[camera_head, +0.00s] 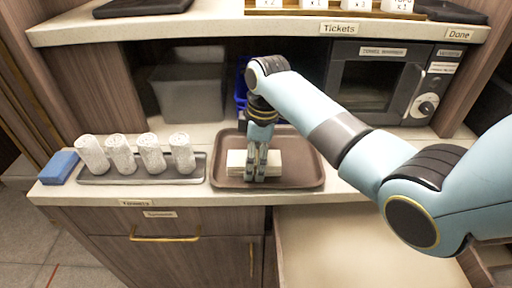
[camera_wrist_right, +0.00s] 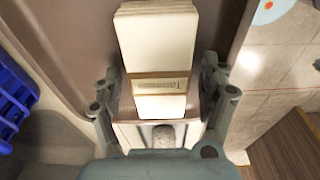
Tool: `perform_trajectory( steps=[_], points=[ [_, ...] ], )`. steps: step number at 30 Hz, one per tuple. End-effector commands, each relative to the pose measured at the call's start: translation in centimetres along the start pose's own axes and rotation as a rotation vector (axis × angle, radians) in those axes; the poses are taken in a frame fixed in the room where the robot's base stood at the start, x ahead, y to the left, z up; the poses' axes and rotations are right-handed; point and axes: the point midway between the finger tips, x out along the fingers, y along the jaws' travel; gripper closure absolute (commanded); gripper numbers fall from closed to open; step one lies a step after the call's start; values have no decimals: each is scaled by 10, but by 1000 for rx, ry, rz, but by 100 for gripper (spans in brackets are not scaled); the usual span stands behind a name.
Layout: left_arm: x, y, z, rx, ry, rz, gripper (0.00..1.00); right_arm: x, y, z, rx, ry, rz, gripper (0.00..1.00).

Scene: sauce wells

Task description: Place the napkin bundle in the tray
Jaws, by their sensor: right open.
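The napkin bundle (camera_head: 237,160) is a cream stack with a brown band. In the right wrist view the bundle (camera_wrist_right: 157,50) lies between the fingers. It rests in or just above the brown tray (camera_head: 222,183); the tray (camera_wrist_right: 70,30) also shows in the wrist view. My right gripper (camera_head: 256,177) is over the bundle, pointing down. In the wrist view my right gripper (camera_wrist_right: 163,100) is open, with one finger on each side of the bundle and a gap visible. The bundle's far side is partly hidden by the gripper in the head view. My left gripper is not in view.
Several rolled white towels (camera_head: 152,153) stand on a grey tray (camera_head: 130,180) at the left, beside a blue cloth (camera_head: 59,168). A towel warmer (camera_head: 362,88) and a grey bin (camera_head: 188,90) stand behind. A shelf (camera_head: 220,32) runs above. A blue basket (camera_wrist_right: 12,95) is near the gripper.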

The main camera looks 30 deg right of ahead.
Motion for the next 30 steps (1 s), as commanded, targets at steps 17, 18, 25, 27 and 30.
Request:
perform_trajectory(
  steps=[17, 18, 25, 27, 30],
  points=[
    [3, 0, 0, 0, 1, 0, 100, -108, 1, 0, 0, 1, 4, 23],
    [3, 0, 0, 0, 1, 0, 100, -112, 1, 0, 0, 1, 4, 23],
    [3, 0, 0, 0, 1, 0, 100, -120, 0, 0, 0, 0, 0, 23],
    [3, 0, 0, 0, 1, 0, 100, -119, 0, 0, 0, 0, 1, 23],
    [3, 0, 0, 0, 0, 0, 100, -119, 0, 0, 0, 0, 1, 23]
  ],
)
